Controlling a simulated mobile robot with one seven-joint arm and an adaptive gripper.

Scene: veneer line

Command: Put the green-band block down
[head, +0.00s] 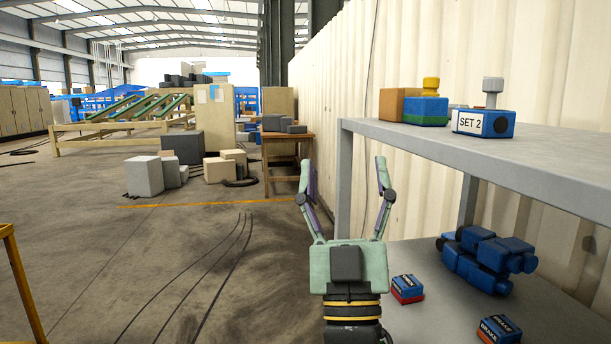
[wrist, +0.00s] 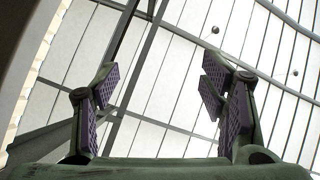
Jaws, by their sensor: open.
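A blue block with a green band low on its side, the green-band block (head: 425,107), stands upright on the upper shelf (head: 480,158) in the head view. It has a yellow knob on top. The block is not in the wrist view.
A blue block labelled SET 2 (head: 483,123) and an orange-brown block (head: 393,104) stand near the green-band block. The lower shelf (head: 440,320) holds small red-and-blue blocks (head: 407,288) and blue cylindrical parts (head: 488,260). Floor at left is open; a yellow rail (head: 20,285) stands there.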

